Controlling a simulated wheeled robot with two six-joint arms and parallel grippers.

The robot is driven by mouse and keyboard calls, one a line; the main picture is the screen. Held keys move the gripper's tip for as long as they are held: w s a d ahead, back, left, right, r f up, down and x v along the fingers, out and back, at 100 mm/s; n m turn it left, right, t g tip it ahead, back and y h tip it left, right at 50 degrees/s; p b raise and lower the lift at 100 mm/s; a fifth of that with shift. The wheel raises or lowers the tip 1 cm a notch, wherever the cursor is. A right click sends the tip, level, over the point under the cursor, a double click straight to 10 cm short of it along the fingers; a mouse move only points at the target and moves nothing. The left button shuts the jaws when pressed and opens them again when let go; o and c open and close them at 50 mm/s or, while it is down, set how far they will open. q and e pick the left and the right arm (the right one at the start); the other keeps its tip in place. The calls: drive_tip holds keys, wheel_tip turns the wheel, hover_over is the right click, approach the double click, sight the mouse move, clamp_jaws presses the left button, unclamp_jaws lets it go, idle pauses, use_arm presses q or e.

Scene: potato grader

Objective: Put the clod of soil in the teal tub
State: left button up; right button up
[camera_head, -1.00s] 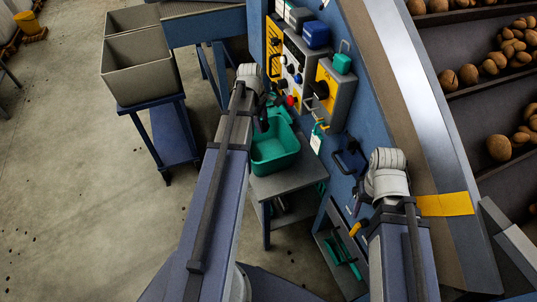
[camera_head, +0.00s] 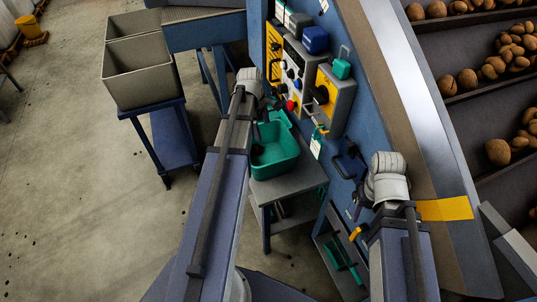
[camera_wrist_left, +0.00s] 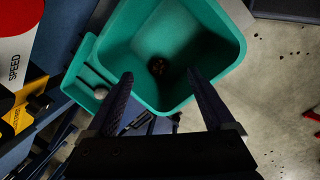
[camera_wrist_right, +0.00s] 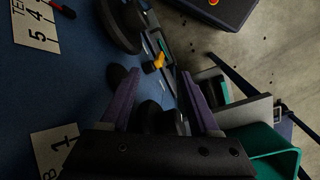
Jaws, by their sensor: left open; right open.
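The teal tub (camera_head: 289,151) stands on a grey table below the control panel, and it also shows in the left wrist view (camera_wrist_left: 222,48). A small dark brown lump (camera_wrist_left: 157,67), which looks like the clod of soil, lies on the tub's floor. My left gripper (camera_wrist_left: 160,82) is open over the tub, its fingers apart and nothing between them; in the head view the left gripper (camera_head: 262,128) is partly hidden by its arm. My right gripper (camera_wrist_right: 158,98) is open and empty beside the blue machine wall; in the head view its fingers are mostly hidden.
A control panel (camera_head: 292,66) with knobs and boxes projects from the blue machine wall beside the left arm. The grey table (camera_head: 300,180) carries the tub. Grey crates (camera_head: 143,75) stand on a blue stand at left. Potatoes (camera_head: 498,152) lie on the machine at right.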

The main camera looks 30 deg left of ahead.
use_arm(q)
wheel_tip(320, 180, up, 7)
drive_tip(key=s+p, duration=0.1)
drive_tip(key=p, duration=0.6)
drive_tip(key=shift+a+r, duration=0.15)
drive_tip(key=shift+a, duration=0.15)
drive_tip(key=s+d+m, duration=0.5)
drive_tip(key=d+m, duration=0.2)
drive_tip(key=d, duration=0.3)
drive_tip(key=s+d+m+g+y, duration=0.1)
drive_tip(key=s+d+m, duration=0.4)
drive_tip(key=d+m, duration=0.3)
drive_tip(key=s+d+m+g+y, duration=0.1)
drive_tip(key=s+d+m, duration=0.4)
drive_tip(key=d, duration=0.8)
drive_tip(key=m, duration=0.3)
drive_tip(key=shift+s, duration=0.15)
